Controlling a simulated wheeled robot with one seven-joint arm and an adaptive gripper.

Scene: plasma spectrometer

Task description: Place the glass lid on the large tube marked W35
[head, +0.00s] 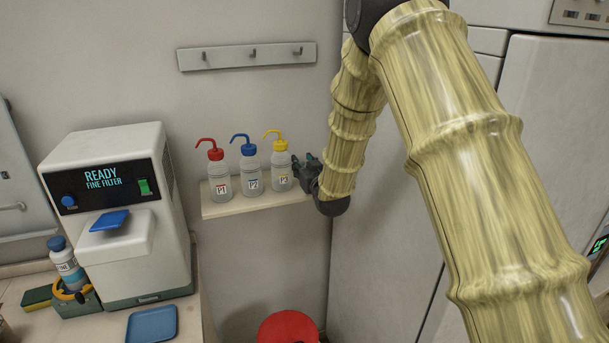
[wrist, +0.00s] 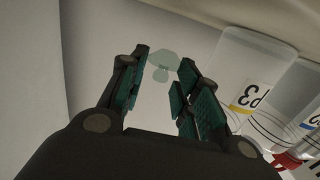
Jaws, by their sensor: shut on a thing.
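My gripper (head: 306,172) is at the right end of the wall shelf, beside the bottle marked P3, with its fingers towards the bottle. In the wrist view my gripper (wrist: 165,62) has a pale, see-through glass piece, which looks like the glass lid (wrist: 164,58), between its fingertips. It is shut on this lid. The lid shows a wide rounded part and a smaller knob-like part. In the head view the lid cannot be made out. No large tube marked W35 shows in either view.
Wash bottles P1 (head: 219,181), P2 (head: 251,178) and P3 (head: 281,172) stand on the shelf (head: 240,207); P3 is close beside my gripper. A white filter machine (head: 140,253) stands left, with a blue tray (head: 152,325) in front. A red round thing (head: 288,328) is below.

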